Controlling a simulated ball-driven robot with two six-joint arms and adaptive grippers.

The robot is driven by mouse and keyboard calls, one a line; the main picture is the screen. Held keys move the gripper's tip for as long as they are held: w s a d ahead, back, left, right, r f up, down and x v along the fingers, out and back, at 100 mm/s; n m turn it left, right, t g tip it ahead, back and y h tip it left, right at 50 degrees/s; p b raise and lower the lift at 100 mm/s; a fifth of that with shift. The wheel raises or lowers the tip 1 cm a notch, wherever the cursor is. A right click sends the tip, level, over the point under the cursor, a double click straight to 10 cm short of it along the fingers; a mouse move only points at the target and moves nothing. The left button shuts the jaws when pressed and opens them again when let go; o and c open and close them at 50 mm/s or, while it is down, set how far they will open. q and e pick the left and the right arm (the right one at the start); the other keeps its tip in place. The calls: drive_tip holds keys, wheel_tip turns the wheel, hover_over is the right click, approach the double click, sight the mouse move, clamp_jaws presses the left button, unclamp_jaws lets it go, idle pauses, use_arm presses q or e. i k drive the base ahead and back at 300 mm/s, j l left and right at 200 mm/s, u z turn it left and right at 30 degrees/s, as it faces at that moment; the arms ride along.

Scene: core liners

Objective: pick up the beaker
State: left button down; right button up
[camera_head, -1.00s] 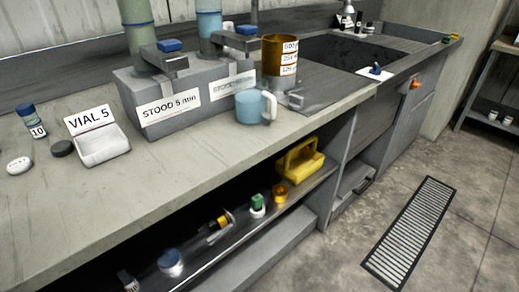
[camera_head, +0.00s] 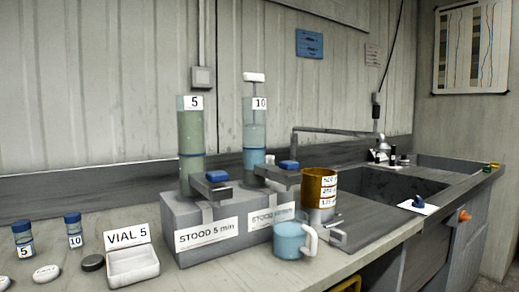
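An amber-brown cup with white graduation labels (camera_head: 318,187), which looks like the beaker, stands upright on the counter by the left edge of the sink's ribbed drainboard. A light blue mug with a pale handle (camera_head: 289,240) stands in front of it and to its left. The foot of the amber cup is partly hidden among grey fittings. Neither of my grippers is in view.
A white tray (camera_head: 130,278), a "VIAL 5" card (camera_head: 127,238) and small vials stand further left. The sink (camera_head: 385,187) lies right.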

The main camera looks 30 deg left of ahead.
sight(290, 229)
drive_tip(key=i+l+u, duration=0.4)
drive_tip(key=i+l, duration=0.25)
drive_tip(key=i+l+u, duration=0.35)
drive_tip(key=i+l, duration=0.4)
drive_tip(key=l, duration=0.2)
